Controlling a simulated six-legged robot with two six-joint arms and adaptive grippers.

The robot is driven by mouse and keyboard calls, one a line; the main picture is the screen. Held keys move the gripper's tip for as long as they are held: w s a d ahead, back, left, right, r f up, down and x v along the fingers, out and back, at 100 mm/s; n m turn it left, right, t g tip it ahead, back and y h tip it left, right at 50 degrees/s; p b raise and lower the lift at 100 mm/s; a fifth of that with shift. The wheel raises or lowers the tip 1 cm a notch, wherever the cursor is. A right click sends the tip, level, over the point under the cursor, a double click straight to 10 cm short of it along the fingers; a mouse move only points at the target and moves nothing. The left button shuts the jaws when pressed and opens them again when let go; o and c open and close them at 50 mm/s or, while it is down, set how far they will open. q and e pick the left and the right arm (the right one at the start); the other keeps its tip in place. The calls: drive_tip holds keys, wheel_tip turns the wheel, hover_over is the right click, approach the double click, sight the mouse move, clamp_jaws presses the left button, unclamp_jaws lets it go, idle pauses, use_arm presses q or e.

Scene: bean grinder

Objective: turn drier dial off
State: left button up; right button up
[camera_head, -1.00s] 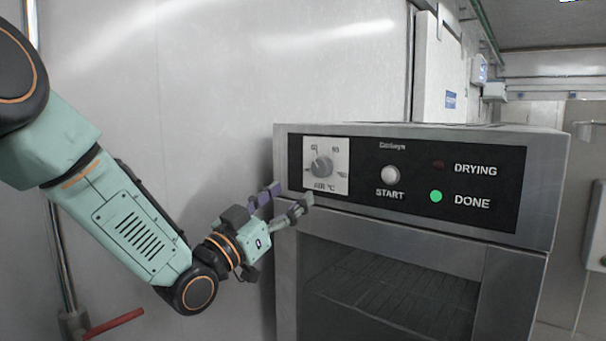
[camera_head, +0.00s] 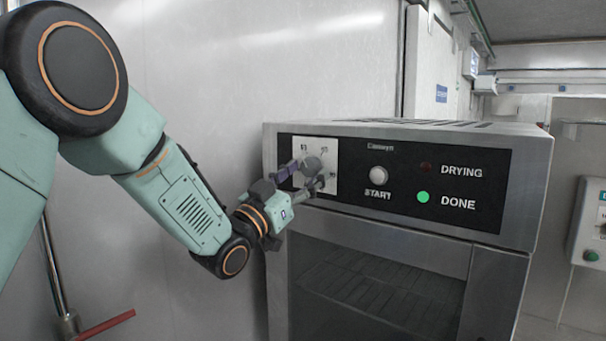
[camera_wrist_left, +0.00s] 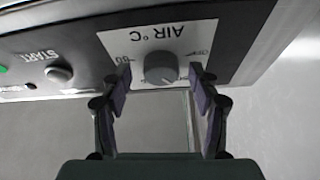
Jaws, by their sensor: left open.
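The drier (camera_head: 400,225) is a steel cabinet with a black control panel. Its grey dial (camera_head: 312,164) sits on a white AIR °C plate (camera_head: 327,180) at the panel's left end, partly covered by my fingers. In the left wrist view the dial (camera_wrist_left: 161,68) shows upside down, just beyond and between the fingertips. My left gripper (camera_head: 303,175) is open at the plate, its purple-padded fingers on either side of the dial. It also shows in the left wrist view (camera_wrist_left: 160,82). I cannot tell whether the fingers touch the dial. My right gripper is not in view.
The START button (camera_head: 378,175) is right of the dial. The green DONE light (camera_head: 422,197) is lit; the DRYING light (camera_head: 426,167) is dark. A red handle (camera_head: 106,324) is at lower left. A wall box (camera_head: 589,235) is at right.

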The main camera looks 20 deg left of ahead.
use_arm(q)
drive_tip(key=shift+d, duration=0.15)
drive_tip(key=shift+c, duration=1.1)
drive_tip(key=shift+a, duration=0.3)
drive_tip(key=c, duration=0.4)
drive_tip(key=shift+d, duration=0.1)
drive_tip(key=c, duration=0.5)
drive_tip(key=shift+c, duration=0.2)
